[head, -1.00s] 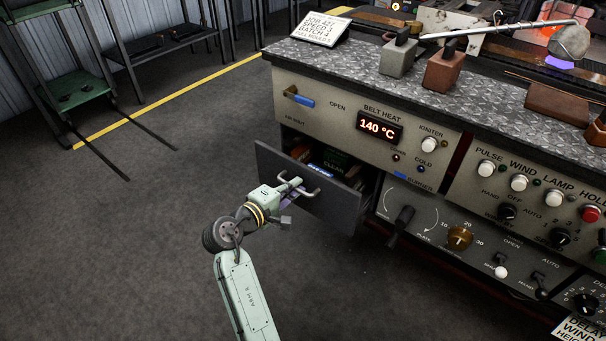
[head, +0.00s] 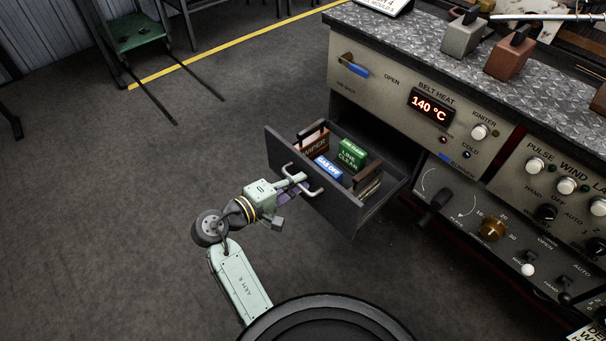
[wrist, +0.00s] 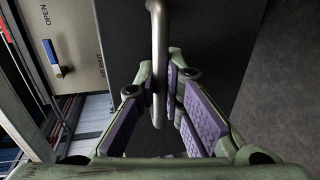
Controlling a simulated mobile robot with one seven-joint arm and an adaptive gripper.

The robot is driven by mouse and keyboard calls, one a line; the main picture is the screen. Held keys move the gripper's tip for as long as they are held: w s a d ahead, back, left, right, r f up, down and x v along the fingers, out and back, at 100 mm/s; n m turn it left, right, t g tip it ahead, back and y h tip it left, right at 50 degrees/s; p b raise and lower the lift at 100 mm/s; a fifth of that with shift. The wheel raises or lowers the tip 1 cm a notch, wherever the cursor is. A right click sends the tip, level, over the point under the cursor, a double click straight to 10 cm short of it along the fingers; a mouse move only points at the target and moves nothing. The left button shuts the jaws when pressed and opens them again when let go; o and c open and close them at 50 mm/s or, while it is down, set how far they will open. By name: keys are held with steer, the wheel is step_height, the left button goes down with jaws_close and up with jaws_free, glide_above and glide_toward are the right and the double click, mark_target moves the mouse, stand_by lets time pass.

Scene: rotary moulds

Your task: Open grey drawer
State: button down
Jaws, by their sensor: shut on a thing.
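The grey drawer (head: 325,207) stands well out from the console, with its inside showing in the head view. Its bent metal handle (head: 302,182) sits on the front panel. My gripper (head: 298,181) is shut on this handle. In the wrist view the handle (wrist: 158,50) runs between the purple-padded fingers of my gripper (wrist: 165,85), in front of the dark drawer front (wrist: 205,35). Inside the drawer are a green "LINE CLEAR" block (head: 352,155), a blue "GAS OFF" block (head: 328,169) and a red-brown "WIPER" item (head: 314,143).
The console (head: 385,85) with a "140 °C" display (head: 431,106) and a blue-handled lever (head: 355,68) rises above the drawer. A black crank (head: 435,203) is right of the drawer. A green stand (head: 140,35) is far left. The floor left of the drawer is clear.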

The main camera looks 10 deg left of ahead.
steer(key=shift+s+a, duration=0.1)
stand_by(0.3)
steer(key=c, duration=2)
jaws_free()
steer(key=shift+o, duration=0.2)
steer(key=v, duration=1.2)
